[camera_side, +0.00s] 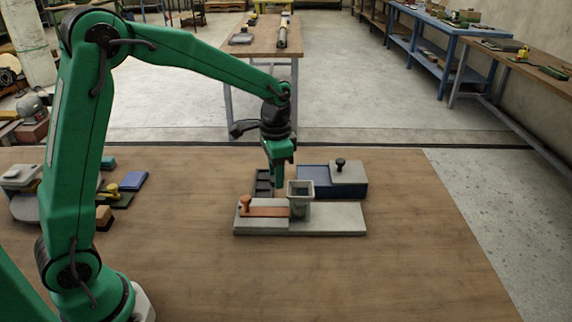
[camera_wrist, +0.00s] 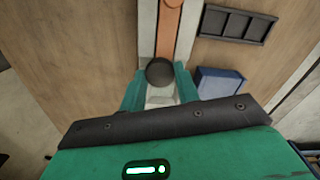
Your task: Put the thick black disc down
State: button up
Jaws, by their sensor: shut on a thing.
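My gripper (camera_side: 279,180) points down over the work, close to the square grey hopper (camera_side: 300,199). In the wrist view, the thick black disc (camera_wrist: 160,71) sits between the two green fingers of my gripper (camera_wrist: 159,78), which are shut on it. The disc cannot be made out in the side view. The hopper stands on a long pale grey base (camera_side: 335,222), beside an orange slide (camera_side: 265,212) with a knob. The orange slide also shows in the wrist view (camera_wrist: 169,30), running away beyond the disc. How high the disc is above the base is unclear.
A dark compartment tray (camera_wrist: 236,24) lies behind the base. A blue box (camera_side: 313,181) with a grey lid and black knob (camera_side: 340,163) stands behind it to the right. Several small blocks (camera_side: 125,190) lie at the left. The table's front and right are clear.

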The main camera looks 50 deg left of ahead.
jog(key=shift+w+f, duration=0.2)
jog(key=shift+f, duration=0.05)
send_over(262, 196)
notch_tip(262, 196, down, 7)
jog(key=shift+w+a, duration=0.1)
dwell(0.3)
jog(key=shift+f, duration=2)
jog(key=shift+f, duration=0.6)
jog(key=o, duration=0.7)
